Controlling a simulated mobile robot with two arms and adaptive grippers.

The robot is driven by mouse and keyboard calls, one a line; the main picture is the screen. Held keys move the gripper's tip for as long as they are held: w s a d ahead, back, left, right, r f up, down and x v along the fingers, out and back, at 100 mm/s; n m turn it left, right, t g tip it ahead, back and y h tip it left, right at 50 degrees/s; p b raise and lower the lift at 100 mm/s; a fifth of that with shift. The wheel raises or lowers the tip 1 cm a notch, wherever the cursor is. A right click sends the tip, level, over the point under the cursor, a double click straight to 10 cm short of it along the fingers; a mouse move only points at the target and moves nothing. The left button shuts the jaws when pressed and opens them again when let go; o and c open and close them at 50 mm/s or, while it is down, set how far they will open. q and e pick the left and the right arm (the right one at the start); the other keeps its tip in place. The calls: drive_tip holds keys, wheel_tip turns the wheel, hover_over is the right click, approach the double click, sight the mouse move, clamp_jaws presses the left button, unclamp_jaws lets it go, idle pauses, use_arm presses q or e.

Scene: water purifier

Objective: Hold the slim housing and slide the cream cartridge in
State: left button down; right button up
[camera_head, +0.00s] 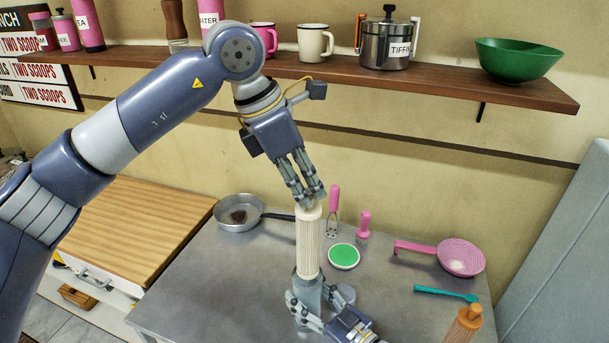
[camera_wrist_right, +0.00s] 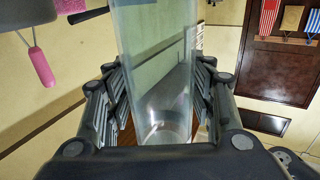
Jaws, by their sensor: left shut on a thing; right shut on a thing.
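The cream cartridge (camera_head: 308,245), a ribbed cylinder, stands upright in the head view. My left gripper (camera_head: 311,202) is shut on its top end from above. The slim housing (camera_head: 308,288) is directly below the cartridge, mostly hidden by my right gripper (camera_head: 309,305), which is shut on it. In the right wrist view the housing (camera_wrist_right: 152,70) is a clear tube between the fingers, and no cream shows inside it. The cartridge's lower end meets the housing's top in the head view; I cannot tell whether it has entered.
A green disc with a white rim (camera_head: 344,256), a pink masher (camera_head: 333,205) and a pan (camera_head: 238,213) are behind on the grey table (camera_head: 190,290). A pink strainer (camera_head: 460,257), a teal utensil (camera_head: 445,293) and an orange-brown cylinder (camera_head: 465,326) are at right. A shelf (camera_head: 440,84) runs above.

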sight(304, 258)
use_arm(q)
drive_tip(key=shift+f, duration=8.95)
drive_tip(key=c, duration=1.5)
unclamp_jaws()
drive_tip(key=shift+o, duration=0.2)
drive_tip(key=v, duration=1.2)
